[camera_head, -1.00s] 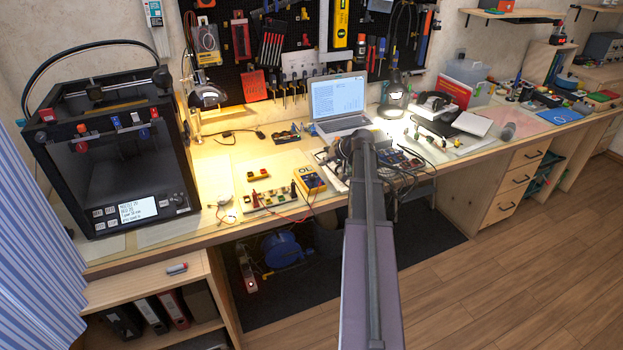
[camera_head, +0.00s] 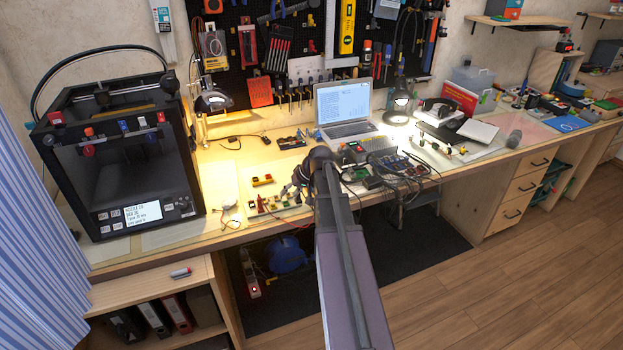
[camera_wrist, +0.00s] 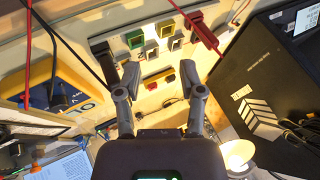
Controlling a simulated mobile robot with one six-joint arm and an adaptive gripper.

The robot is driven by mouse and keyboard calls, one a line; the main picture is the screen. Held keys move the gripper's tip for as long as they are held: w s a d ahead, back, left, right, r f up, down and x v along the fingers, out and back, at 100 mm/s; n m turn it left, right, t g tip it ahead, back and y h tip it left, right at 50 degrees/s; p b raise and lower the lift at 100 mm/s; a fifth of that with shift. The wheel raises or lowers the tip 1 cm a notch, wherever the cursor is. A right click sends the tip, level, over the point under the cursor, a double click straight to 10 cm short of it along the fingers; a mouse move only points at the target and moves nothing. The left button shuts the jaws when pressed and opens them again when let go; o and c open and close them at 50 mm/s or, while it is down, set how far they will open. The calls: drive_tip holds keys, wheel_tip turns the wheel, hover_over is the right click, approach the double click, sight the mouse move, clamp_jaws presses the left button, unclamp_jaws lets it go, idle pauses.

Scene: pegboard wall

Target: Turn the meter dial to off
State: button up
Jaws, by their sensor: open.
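In the head view my arm hides the meter. My gripper (camera_wrist: 159,76) is open and empty, with its two fingers well apart. It hangs over the bench beside the meter and does not touch it. Behind the fingers is a small yellow block with red and black ends (camera_wrist: 160,78).
A circuit board with coloured parts (camera_wrist: 148,42) and red and black leads lies by the meter. The laptop (camera_head: 343,105) stands behind my arm. The black 3D printer (camera_head: 110,150) is at the left. Cables and small boards clutter the bench right of my arm.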

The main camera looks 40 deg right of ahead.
drive_tip(key=s+a+f+n+g+h, duration=0.1)
drive_tip(key=s+a, duration=0.4)
drive_tip(key=a, duration=0.4)
drive_tip(key=s+a+f+n+g+h, duration=0.1)
drive_tip(key=s+a+g, duration=0.1)
drive_tip(key=s+a, duration=0.3)
drive_tip(key=s+a+f+n+g+h, duration=0.1)
drive_tip(key=s+a, duration=0.4)
drive_tip(key=a, duration=0.9)
drive_tip(key=shift+s+g+h, duration=0.4)
drive_tip(key=shift+g, duration=0.3)
